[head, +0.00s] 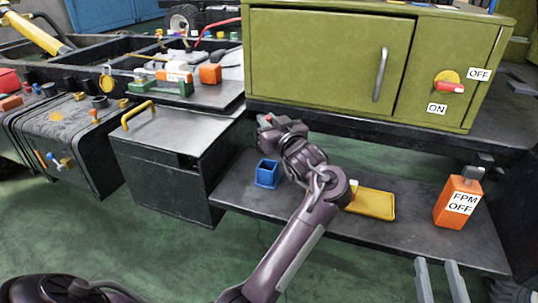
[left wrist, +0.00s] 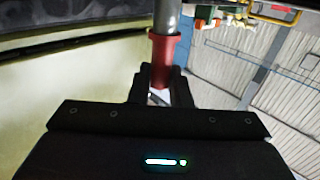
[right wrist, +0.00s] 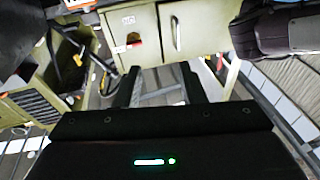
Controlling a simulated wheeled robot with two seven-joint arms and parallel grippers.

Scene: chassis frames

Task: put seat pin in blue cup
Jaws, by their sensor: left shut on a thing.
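The blue cup (head: 267,174) stands open-topped on the dark shelf (head: 240,191) in the middle of the head view. My left gripper (head: 266,121) is above and a little beyond the cup in that view, in front of the green cabinet. It is shut on the seat pin, whose red part and grey metal shaft show between the fingers in the left wrist view (left wrist: 163,58). In the head view only a small red bit of the pin shows. My right gripper (head: 442,282) is at the bottom right of the head view, fingers apart and empty in the right wrist view (right wrist: 160,88).
The green cabinet (head: 320,55) with a red switch rises behind the shelf.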

